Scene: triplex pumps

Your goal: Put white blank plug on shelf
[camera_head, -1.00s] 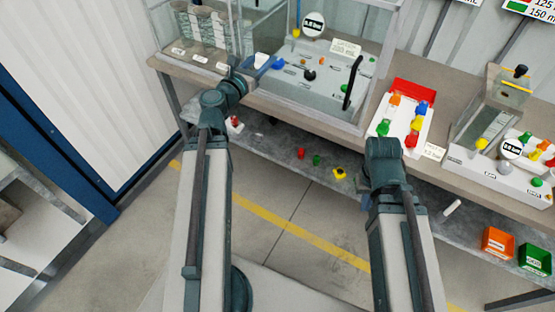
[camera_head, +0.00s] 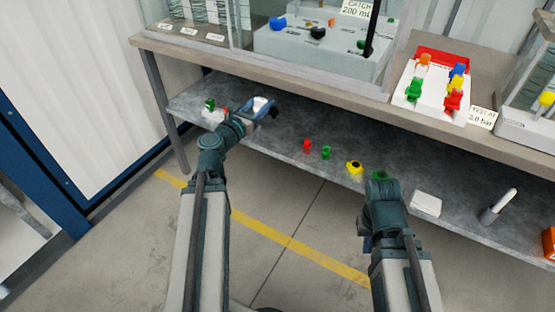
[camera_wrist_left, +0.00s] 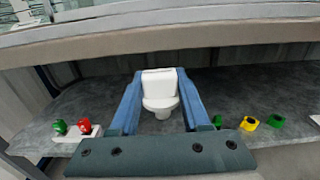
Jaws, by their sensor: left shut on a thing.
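The white blank plug (camera_head: 260,103) is between the blue fingers of my left gripper (camera_head: 264,110). In the left wrist view the plug (camera_wrist_left: 160,88) is upright, with a blocky top and a narrower round lower part, and the left gripper (camera_wrist_left: 158,100) is shut on it. It is over the grey lower shelf (camera_head: 285,125), under the tabletop; I cannot tell if it touches the shelf. My right gripper (camera_head: 368,243) is mostly hidden behind its own wrist, in front of the shelf's edge, so its jaws cannot be read.
On the shelf stand a red plug (camera_head: 307,145), a green plug (camera_head: 326,153), a yellow part (camera_head: 354,167), a white block (camera_head: 426,204) and a white-tipped cylinder (camera_head: 497,205). A green piece (camera_head: 210,104) is at the left. The tabletop edge (camera_head: 300,88) overhangs the shelf.

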